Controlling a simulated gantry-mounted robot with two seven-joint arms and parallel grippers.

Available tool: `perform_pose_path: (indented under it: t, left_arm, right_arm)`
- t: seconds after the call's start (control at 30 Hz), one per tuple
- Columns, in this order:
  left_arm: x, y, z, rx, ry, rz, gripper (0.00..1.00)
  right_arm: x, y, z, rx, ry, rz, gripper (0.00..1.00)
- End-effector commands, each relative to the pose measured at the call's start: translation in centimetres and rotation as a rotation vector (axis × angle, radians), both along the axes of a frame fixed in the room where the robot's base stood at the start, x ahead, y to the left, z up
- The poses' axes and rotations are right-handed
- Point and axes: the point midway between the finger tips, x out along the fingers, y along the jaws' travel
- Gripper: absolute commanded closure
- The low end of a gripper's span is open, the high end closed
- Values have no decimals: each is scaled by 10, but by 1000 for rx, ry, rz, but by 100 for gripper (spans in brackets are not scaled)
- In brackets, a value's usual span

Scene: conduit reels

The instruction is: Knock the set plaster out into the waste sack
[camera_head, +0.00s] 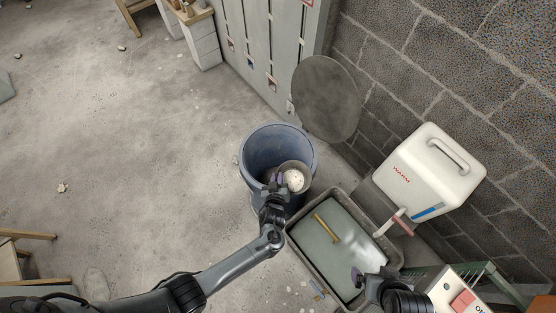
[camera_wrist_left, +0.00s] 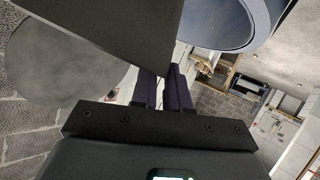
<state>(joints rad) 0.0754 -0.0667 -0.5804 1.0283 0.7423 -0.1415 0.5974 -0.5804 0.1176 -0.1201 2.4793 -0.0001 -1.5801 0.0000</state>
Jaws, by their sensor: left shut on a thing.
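My left gripper (camera_head: 277,183) is shut on a small grey bowl (camera_head: 283,168) with a pale, speckled lump of plaster (camera_head: 294,180) in it. The bowl is over the right part of the mouth of a round blue bin (camera_head: 262,137); no separate sack can be told apart. In the left wrist view the left fingers (camera_wrist_left: 168,88) are close together below a dark grey surface (camera_wrist_left: 120,35), probably the bowl's side. The bin's rim (camera_wrist_left: 268,15) shows there at upper right. My right gripper (camera_head: 358,276) is above the tray's front right part; its jaw opening is unclear.
A grey tray (camera_head: 302,248) of cloudy water holds a yellow-handled tool (camera_head: 327,228). A white water container (camera_head: 428,172) with a tap stands behind it. A grey disc (camera_head: 325,98) leans on the wall. The floor left of the bin is mostly clear.

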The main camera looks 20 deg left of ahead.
Motion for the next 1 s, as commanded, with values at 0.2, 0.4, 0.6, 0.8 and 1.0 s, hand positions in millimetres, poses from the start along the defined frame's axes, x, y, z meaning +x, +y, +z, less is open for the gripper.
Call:
perform_pose_path:
  t: [0.2, 0.4, 0.6, 0.8, 1.0]
  left_arm:
    - [29, -29, -17, -9, -2, -19, 100]
    - [50, -45, -12, -11, 5, -30, 100]
    - [63, -50, -8, -15, 12, -32, 100]
    - [68, -50, -5, -17, 17, -33, 100]
    - [68, -50, -5, -18, 20, -33, 100]
  right_arm:
    - [0, -1, -40, -5, -1, 4, 0]
    - [0, -2, -59, -7, -1, 4, 0]
    - [0, -1, -69, -7, -1, 4, 0]
    - [0, -1, -72, -4, -2, 2, 0]
    - [0, 0, -71, 1, -1, -1, 0]
